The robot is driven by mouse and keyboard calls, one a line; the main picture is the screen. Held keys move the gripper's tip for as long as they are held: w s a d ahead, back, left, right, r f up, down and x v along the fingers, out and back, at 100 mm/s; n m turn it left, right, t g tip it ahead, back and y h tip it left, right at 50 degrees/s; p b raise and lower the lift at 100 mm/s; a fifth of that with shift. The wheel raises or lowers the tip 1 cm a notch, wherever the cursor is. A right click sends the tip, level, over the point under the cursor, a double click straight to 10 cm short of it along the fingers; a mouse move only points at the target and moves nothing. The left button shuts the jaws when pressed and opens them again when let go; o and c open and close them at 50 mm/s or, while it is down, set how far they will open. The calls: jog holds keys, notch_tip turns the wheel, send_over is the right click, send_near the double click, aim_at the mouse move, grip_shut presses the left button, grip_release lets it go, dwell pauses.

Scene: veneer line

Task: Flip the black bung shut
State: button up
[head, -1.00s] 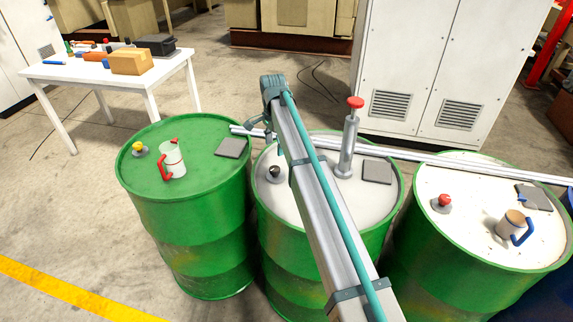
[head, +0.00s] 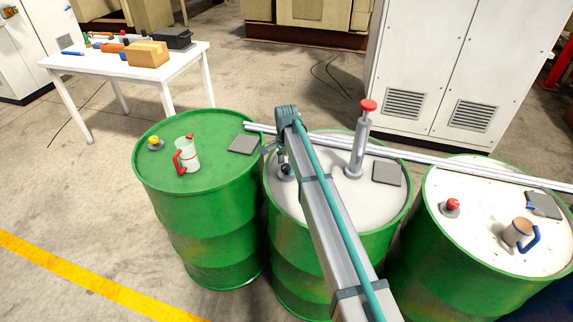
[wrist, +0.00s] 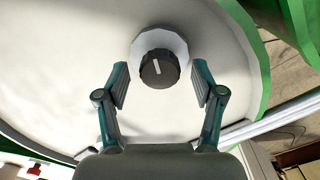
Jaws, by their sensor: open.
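The black bung (wrist: 159,70) is a dark round knob with a pale mark on its top, on a light collar (wrist: 148,42) on the white drum top. In the wrist view it lies between and slightly beyond the fingertips of my gripper (wrist: 160,75), which is open, with a gap on both sides. In the head view the bung (head: 284,168) is partly hidden behind my arm, on the left of the middle drum's white top (head: 330,205). My gripper (head: 272,150) is mostly hidden there by my arm.
A pump with a red knob (head: 362,140) stands right of my arm on the same drum, near a grey pad (head: 386,174). A rail (head: 420,150) runs behind the drums. The left drum holds a jug (head: 187,155) and yellow bung (head: 154,143); the right drum has a red bung (head: 451,206) and mug (head: 518,233).

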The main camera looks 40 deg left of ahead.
jog(key=shift+c, duration=0.3)
jog(key=c, duration=1.1)
jog(key=shift+n+b, duration=0.3)
jog(key=shift+n, duration=0.2)
jog(key=n+b, duration=0.2)
jog(key=n, duration=0.2)
jog(key=shift+f+n, duration=0.1)
jog(key=shift+n, duration=0.2)
jog(key=n+b, duration=0.2)
jog(key=n, duration=0.4)
jog(key=shift+a+b, duration=0.1)
jog(key=shift+b, duration=0.2)
jog(key=n+b, duration=0.1)
jog(key=n, duration=0.5)
jog(key=shift+n, duration=0.3)
jog(key=n+b, duration=0.1)
jog(key=n, duration=0.4)
jog(key=shift+n, duration=0.4)
